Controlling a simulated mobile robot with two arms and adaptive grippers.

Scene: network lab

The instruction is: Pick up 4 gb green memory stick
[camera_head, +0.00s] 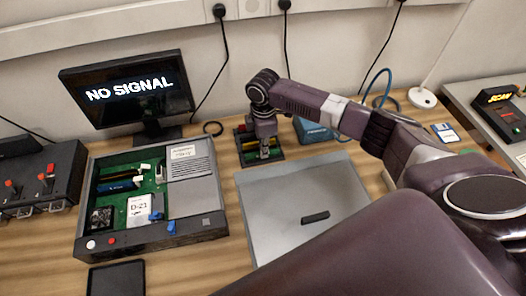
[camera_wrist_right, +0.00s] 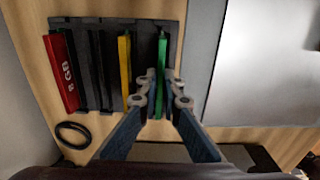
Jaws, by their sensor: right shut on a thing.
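The green memory stick (camera_wrist_right: 162,50) stands in the rightmost part of a black rack (camera_wrist_right: 85,24) in the right wrist view. My right gripper (camera_wrist_right: 160,84) has its fingertips on both sides of the green stick and is shut on it. The stick still appears to be within the rack. No size label is readable on it. In the head view my right gripper (camera_head: 265,151) points down over the rack (camera_head: 246,157) and hides part of it. My left gripper is not in view.
The rack also holds a yellow stick (camera_wrist_right: 124,60) and a red stick marked 8 GB (camera_wrist_right: 62,75). An open computer case (camera_head: 195,232) lies left, before a NO SIGNAL monitor (camera_head: 128,90). A grey panel (camera_head: 290,200) with a small black piece (camera_head: 315,217) lies in front.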

